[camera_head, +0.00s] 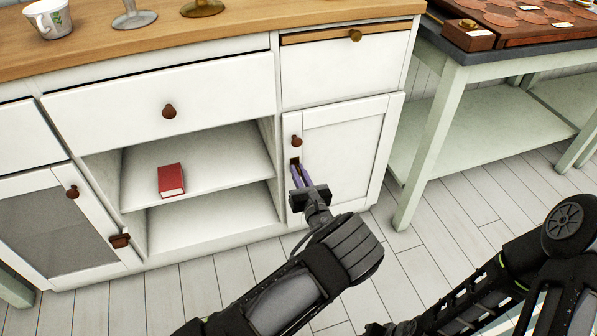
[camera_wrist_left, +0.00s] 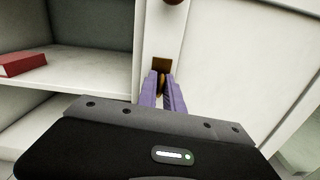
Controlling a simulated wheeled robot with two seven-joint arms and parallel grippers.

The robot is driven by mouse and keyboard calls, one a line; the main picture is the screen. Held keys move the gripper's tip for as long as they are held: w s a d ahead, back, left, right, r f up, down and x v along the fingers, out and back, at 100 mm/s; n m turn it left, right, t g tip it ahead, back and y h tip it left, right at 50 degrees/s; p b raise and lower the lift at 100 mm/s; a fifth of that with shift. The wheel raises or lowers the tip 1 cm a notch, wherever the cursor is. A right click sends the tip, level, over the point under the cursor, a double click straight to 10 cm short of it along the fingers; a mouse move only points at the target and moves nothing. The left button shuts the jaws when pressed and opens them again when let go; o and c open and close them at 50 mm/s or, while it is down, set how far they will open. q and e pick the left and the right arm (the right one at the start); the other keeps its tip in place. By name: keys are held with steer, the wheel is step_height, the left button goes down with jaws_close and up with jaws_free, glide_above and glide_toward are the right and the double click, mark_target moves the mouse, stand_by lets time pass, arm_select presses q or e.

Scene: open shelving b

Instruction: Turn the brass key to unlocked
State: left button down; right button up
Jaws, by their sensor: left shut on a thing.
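My left gripper (camera_head: 300,174) reaches up to the white cabinet door (camera_head: 343,150) on the right, below its round knob (camera_head: 296,141). In the left wrist view its purple fingers (camera_wrist_left: 163,90) are shut on the brass key (camera_wrist_left: 160,79), a small sliver of which shows between the tips. The key sits in front of a brown lock plate (camera_wrist_left: 161,66) on the door frame. The fingers hide most of the key, so I cannot tell how far it is turned. The door looks shut. My right arm is at the lower right, its gripper out of view.
A red book (camera_head: 171,180) lies on the open shelf left of the door. A cup (camera_head: 49,18) and glassware stand on the wooden top (camera_head: 100,41). A green-grey side table (camera_head: 436,130) stands at the right. The floor in front is clear.

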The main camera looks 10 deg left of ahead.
arm_select(q)
steer(key=shift+n, duration=0.5)
steer(key=shift+f, duration=0.1)
steer(key=c, duration=1.5)
jaws_free()
steer(key=shift+s+d+p, duration=0.3)
steer(key=shift+s+d, duration=0.05)
steer(key=shift+s, duration=0.1)
steer(key=p+v, duration=0.1)
steer(key=v, duration=0.5)
steer(key=shift+s+d+p, duration=0.15)
steer(key=shift+s+p, duration=0.15)
